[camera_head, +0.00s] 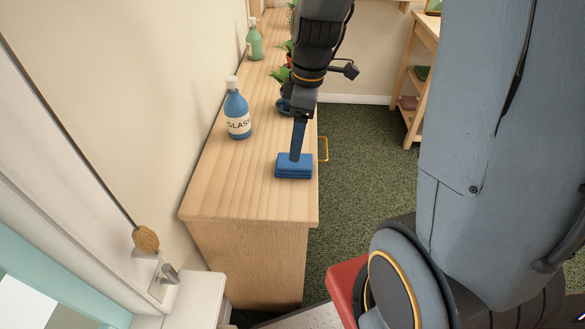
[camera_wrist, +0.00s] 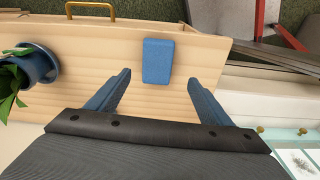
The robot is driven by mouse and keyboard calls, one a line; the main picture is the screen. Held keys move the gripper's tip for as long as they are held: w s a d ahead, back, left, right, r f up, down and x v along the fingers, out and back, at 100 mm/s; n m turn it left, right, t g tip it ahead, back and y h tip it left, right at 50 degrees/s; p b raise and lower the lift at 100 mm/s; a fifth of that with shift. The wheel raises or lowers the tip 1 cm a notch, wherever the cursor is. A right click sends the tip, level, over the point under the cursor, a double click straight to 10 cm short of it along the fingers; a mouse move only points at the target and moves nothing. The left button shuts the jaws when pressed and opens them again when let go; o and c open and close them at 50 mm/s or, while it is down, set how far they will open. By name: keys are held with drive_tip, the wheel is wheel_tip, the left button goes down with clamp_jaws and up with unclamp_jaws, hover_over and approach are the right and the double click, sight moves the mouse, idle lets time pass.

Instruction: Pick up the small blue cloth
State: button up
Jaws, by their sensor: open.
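The small blue cloth (camera_head: 294,168) is a folded stack lying on the wooden cabinet top, near its right edge in the head view. It also shows in the wrist view (camera_wrist: 158,61), beyond the fingertips and between their lines. My gripper (camera_wrist: 158,80) is open and empty in the wrist view, its two blue fingers wide apart. In the head view my gripper (camera_head: 297,150) is over the cabinet, and its fingers overlap the cloth's back edge in the picture. The wrist view shows the cloth free of the fingers; its exact height gap I cannot tell.
A blue glass-cleaner bottle (camera_head: 236,112) stands left of my gripper on the cabinet top (camera_head: 240,190). A potted plant (camera_wrist: 38,66) stands close by, with a green bottle (camera_head: 254,42) farther back. A brass handle (camera_head: 323,149) sticks out at the cabinet's right side. The cabinet's near end is clear.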

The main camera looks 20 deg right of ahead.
sight(294, 165)
drive_tip(key=shift+w+f+n, duration=0.2)
drive_tip(key=shift+f+n, duration=0.2)
drive_tip(key=shift+w+a+f+p, duration=0.15)
drive_tip(key=shift+f+p, duration=0.2)
drive_tip(key=shift+f, duration=1.5)
drive_tip(key=shift+w+a+f+p, duration=0.1)
drive_tip(key=shift+f+p, duration=0.2)
drive_tip(key=shift+f, duration=1.5)
drive_tip(key=c, duration=1.2)
drive_tip(key=shift+r, duration=0.1)
